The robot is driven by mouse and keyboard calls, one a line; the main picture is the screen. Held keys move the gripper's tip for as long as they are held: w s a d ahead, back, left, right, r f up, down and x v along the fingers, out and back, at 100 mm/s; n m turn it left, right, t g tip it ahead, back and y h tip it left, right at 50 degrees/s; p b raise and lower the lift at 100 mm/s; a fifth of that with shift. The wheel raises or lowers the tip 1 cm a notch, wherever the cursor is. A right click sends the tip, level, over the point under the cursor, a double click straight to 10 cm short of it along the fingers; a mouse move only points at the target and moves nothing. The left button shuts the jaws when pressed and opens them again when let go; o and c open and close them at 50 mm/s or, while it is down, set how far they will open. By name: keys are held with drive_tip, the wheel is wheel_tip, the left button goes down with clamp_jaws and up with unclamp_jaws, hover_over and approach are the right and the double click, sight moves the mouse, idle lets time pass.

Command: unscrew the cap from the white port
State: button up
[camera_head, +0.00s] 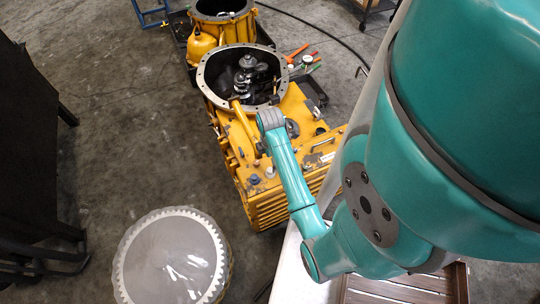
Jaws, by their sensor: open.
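The yellow transmission housing (252,133) lies in the middle of the view, with its round open end facing up. A small pale round fitting (270,172) sits on its near top face and may be the white port. A small bluish-grey cap-like part (254,180) is just left of it. They are too small to tell whether a cap is screwed on the port. My teal arm reaches in from the right, and its grey wrist end is over the housing, above and beyond these fittings. My gripper cannot be made out past the wrist.
A large toothed ring with a grey cover (172,262) stands at lower left. Another yellow housing (222,28) is at the back. Tools with orange handles (298,52) lie right of the round opening. A dark bench (30,160) is at far left. Concrete floor is clear between.

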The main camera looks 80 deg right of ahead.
sight(270, 170)
drive_tip(key=shift+f, duration=4.3)
clamp_jaws()
drive_tip(key=shift+s+a, duration=0.1)
drive_tip(key=shift+n, duration=0.3)
